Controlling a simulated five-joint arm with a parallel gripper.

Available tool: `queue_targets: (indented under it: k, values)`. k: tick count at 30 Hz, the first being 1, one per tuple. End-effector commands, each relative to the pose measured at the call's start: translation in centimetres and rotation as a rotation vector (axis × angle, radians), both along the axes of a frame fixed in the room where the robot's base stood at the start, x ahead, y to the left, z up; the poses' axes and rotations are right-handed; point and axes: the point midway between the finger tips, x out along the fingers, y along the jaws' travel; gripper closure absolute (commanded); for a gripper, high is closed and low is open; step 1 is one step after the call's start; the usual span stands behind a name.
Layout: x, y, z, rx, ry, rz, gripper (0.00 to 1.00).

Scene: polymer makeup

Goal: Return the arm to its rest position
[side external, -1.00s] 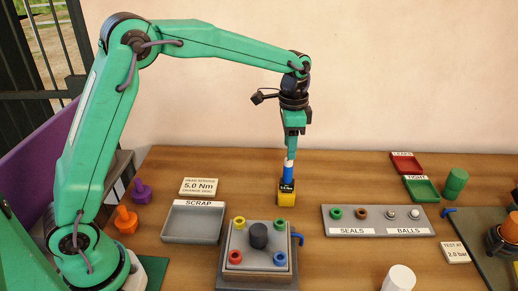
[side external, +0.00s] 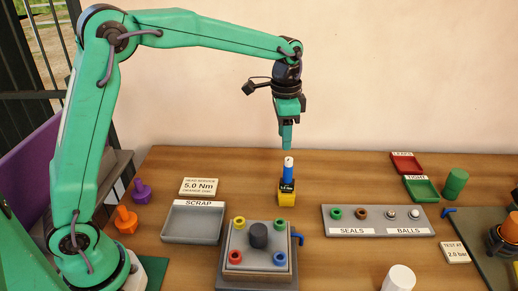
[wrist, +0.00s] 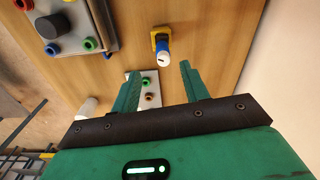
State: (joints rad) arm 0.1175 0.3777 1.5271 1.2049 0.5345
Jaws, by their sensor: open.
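My gripper (side external: 286,146) hangs above the table, fingers pointing down, over a blue tool with a white top (side external: 288,171). The tool stands upright in a yellow holder (side external: 286,192), and a gap shows between it and my fingertips. In the wrist view my gripper's two green fingers (wrist: 158,82) are spread apart with nothing between them. The blue and white tool (wrist: 164,55) shows there beyond the fingers, in its yellow holder (wrist: 159,34).
A grey fixture (side external: 258,262) with coloured rings and a dark cylinder stands in front. The SCRAP tray (side external: 193,222) is left. The seals and balls tray (side external: 378,221), red tray (side external: 405,162) and green tray (side external: 421,188) are right. The air around my gripper is clear.

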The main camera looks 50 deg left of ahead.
Motion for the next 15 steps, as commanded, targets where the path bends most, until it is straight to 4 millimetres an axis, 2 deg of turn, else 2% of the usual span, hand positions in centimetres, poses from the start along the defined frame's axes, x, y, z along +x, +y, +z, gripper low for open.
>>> queue_targets:
  k: [9,15]
  values:
    - [-5.0,1.6,3.9,-0.018,-0.092,0.127,0.55]
    - [-8.6,2.6,5.6,-0.033,-0.151,0.214,0.55]
